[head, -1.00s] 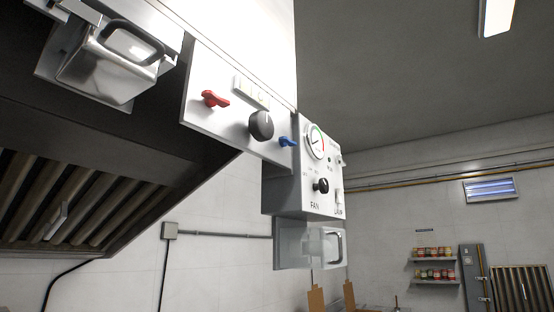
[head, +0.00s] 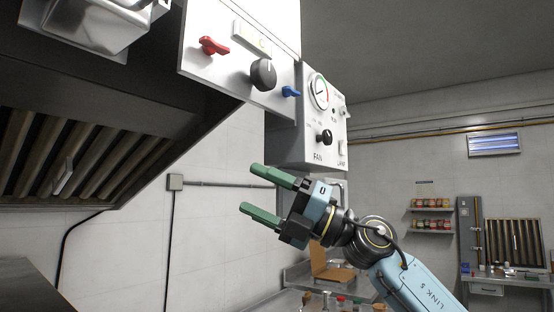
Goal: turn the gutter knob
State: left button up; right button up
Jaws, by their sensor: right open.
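A large round black knob (head: 263,75) sits on the white hood panel (head: 215,75), between a red lever (head: 213,46) and a blue lever (head: 291,92). A smaller black knob (head: 324,137) is on the white box to the right, above the label FAN. No label naming a gutter can be read, so I cannot tell for sure which knob is meant. My right gripper (head: 251,190) is open and empty, its green fingers pointing left. In the picture it lies below the panel and box, apart from both knobs. My left gripper is out of view.
The white box carries a gauge (head: 319,91) and a switch marked LAMP. The dark hood with slatted filters (head: 75,160) fills the left. A counter with a cardboard piece (head: 330,268) and small bottles lies below. Shelves (head: 432,209) hang on the far wall.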

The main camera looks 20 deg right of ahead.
aim_at(269, 71)
jog(key=s+d+r+n+t+h, duration=0.3)
jog(key=s+d+r+h, duration=0.15)
jog(key=s+r, duration=0.45)
jog(key=s+d+r+n+t+h, duration=0.2)
jog(key=s+d+r+h, duration=0.3)
jog(key=s+r, duration=0.45)
jog(key=shift+h, duration=0.25)
jog(key=p+x, duration=0.1)
jog(key=x, duration=0.3)
jog(key=p+x, duration=0.2)
jog(key=x, duration=0.3)
jog(key=p+x, duration=0.1)
jog(key=x, duration=0.4)
jog(key=shift+s+a+r, duration=0.1)
jog(key=shift+a+r, duration=0.15)
jog(key=shift+r, duration=0.05)
jog(key=c, duration=1)
